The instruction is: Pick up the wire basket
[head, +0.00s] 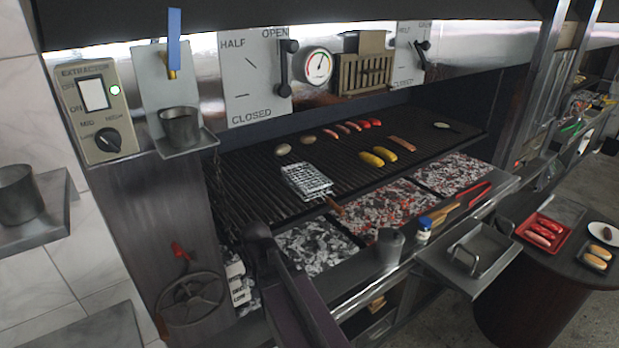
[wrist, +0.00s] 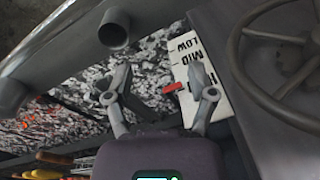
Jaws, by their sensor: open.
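The wire basket (head: 306,181) is a flat silver mesh with a short brown handle (head: 334,206) pointing toward the front edge. It lies on the near part of the dark grill grate (head: 245,190), above the coal beds. My gripper (wrist: 158,82) is open in the wrist view, with nothing between its two fingers. Behind the fingers there are grey coals and a white scale plate marked MID and LOW (wrist: 188,70). In the head view my arm reaches up from the bottom, in front of and below the basket. The basket cannot be made out in the wrist view.
A handwheel (head: 192,298) stands left of my arm; it is close at the right in the wrist view (wrist: 262,75). A metal cup (head: 390,246), a small jar (head: 424,229) and a tray (head: 480,252) line the front shelf. Sausages and corn (head: 378,157) lie farther back on the grate.

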